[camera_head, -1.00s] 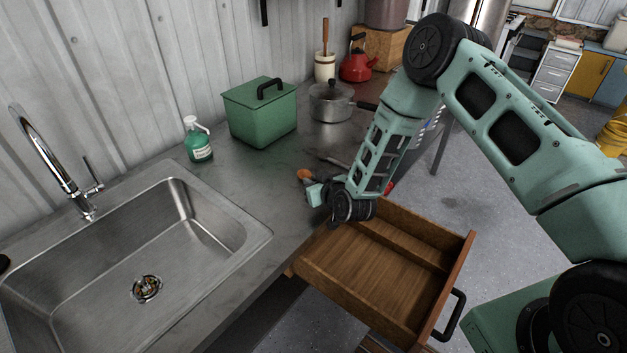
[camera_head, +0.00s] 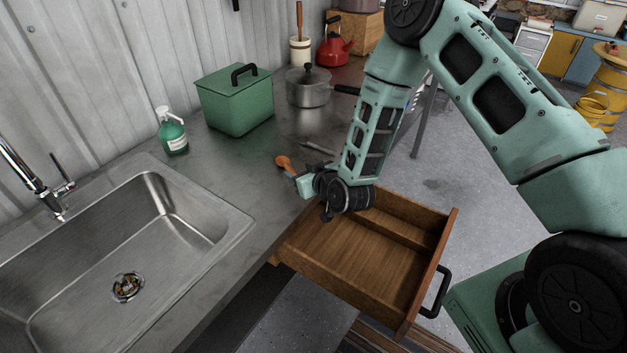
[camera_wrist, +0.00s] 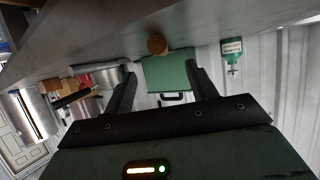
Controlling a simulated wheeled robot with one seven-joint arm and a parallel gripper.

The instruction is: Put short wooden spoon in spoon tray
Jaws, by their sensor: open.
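A short wooden spoon (camera_head: 284,162) lies on the grey counter, its rounded orange-brown bowl visible and its handle partly hidden by my wrist. In the wrist view, which is upside down, the spoon's bowl (camera_wrist: 157,44) shows at the counter, seen between the fingers but beyond them. My gripper (camera_wrist: 160,70) is open and empty, low at the counter's front edge, above the drawer's back left corner. The open wooden drawer (camera_head: 370,262) has a divider and looks empty. I cannot tell which thing is the spoon tray.
A grey utensil (camera_head: 318,147) lies behind the spoon. A green lidded box (camera_head: 236,105), soap bottle (camera_head: 172,132), saucepan (camera_head: 308,88), red kettle (camera_head: 335,47) and white crock (camera_head: 300,50) stand farther back. A sink (camera_head: 110,245) is at left. Counter between sink and spoon is clear.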

